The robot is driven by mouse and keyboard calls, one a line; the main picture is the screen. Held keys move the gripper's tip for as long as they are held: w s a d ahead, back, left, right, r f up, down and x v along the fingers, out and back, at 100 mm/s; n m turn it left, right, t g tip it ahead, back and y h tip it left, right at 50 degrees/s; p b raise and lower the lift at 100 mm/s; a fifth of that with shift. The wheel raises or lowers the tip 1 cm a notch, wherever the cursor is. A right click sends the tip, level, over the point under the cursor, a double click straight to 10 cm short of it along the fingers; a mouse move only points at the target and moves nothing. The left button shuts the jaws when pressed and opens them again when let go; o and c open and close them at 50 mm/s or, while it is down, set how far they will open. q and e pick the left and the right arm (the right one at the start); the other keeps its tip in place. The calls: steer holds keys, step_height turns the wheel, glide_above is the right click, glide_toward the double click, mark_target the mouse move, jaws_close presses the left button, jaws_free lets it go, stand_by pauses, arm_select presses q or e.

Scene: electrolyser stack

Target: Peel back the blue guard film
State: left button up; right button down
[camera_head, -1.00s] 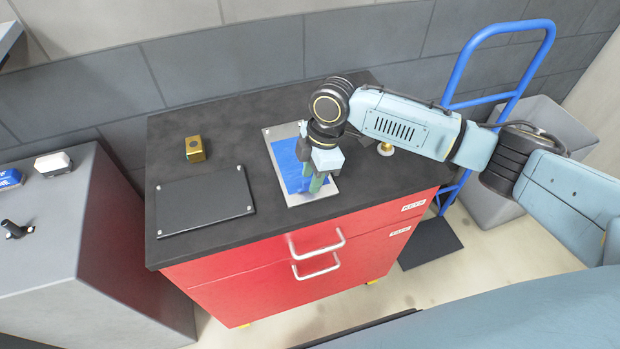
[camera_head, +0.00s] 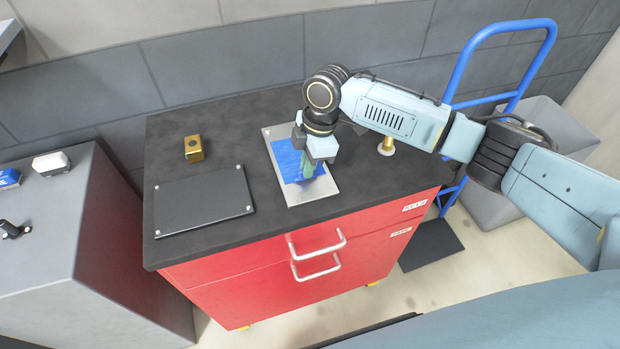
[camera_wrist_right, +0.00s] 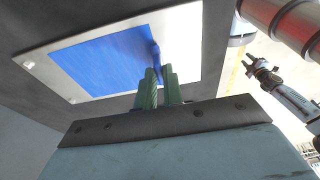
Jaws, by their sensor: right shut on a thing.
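The blue guard film (camera_head: 284,152) lies on a pale metal plate (camera_head: 316,191) on the black worktop. The plate's near part is bare. My right gripper (camera_head: 309,172) stands over the plate, pointing down, and hides part of the film. In the right wrist view its green fingers (camera_wrist_right: 160,89) are shut on a raised edge of the film (camera_wrist_right: 108,60), which bends up from the plate (camera_wrist_right: 70,90); the rest looks flat. A small jointed arm end with greenish tips, apparently my left gripper (camera_wrist_right: 249,62), shows at the right wrist view's right; its jaws are too small to judge.
A dark panel (camera_head: 204,200) with corner screws and a brass block (camera_head: 194,148) lie left of the plate. A brass and white knob (camera_head: 387,146) stands right. Red drawers (camera_head: 270,270) are below, a grey cabinet (camera_head: 130,260) left, a blue hand truck (camera_head: 462,75) right.

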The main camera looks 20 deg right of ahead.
steer(key=shift+w+b, duration=0.4)
steer(key=shift+w, duration=0.65)
steer(key=shift+w+b, duration=1.5)
steer(key=shift+w, duration=1)
